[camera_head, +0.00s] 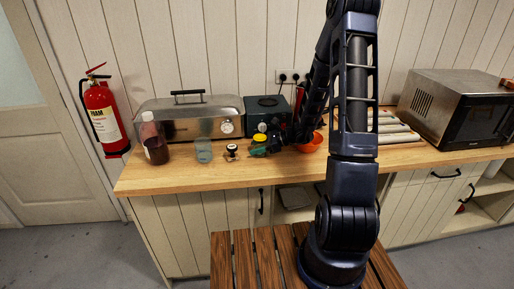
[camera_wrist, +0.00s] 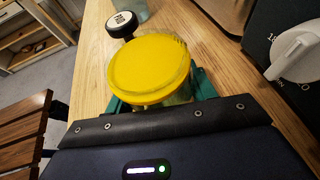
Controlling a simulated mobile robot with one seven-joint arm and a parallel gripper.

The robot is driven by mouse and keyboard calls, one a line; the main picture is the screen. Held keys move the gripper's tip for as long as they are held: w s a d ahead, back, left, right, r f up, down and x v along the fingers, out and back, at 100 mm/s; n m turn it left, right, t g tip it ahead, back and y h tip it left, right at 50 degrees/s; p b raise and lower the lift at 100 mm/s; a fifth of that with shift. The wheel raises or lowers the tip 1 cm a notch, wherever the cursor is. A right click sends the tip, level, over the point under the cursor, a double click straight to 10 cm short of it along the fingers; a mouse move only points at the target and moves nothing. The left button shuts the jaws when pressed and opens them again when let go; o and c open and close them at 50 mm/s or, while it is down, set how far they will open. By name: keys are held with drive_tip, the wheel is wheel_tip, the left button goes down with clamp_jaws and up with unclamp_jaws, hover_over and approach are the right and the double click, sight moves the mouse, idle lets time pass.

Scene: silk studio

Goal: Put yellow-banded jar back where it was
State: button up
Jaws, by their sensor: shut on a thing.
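The yellow-banded jar (camera_wrist: 148,70) shows in the wrist view as a round yellow lid over a pale glass body, seen from above. My gripper (camera_wrist: 155,92) has its green fingers closed around the jar's body below the lid. In the head view the jar's yellow top (camera_head: 260,138) is at my gripper (camera_head: 258,149), above the wooden counter (camera_head: 225,175) near its middle. The jar appears upright. I cannot tell whether its base touches the counter, as the gripper hides it.
A stamp-like object with a black knob (camera_head: 232,150) and a glass jar (camera_head: 203,151) stand just left. A dark bottle (camera_head: 154,142), a steel roaster (camera_head: 188,119), a dark dial box (camera_head: 266,112) and an orange bowl (camera_head: 311,143) are around. The counter's front strip is clear.

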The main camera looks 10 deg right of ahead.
drive_tip(key=shift+f, duration=0.1)
drive_tip(key=o, duration=1.2)
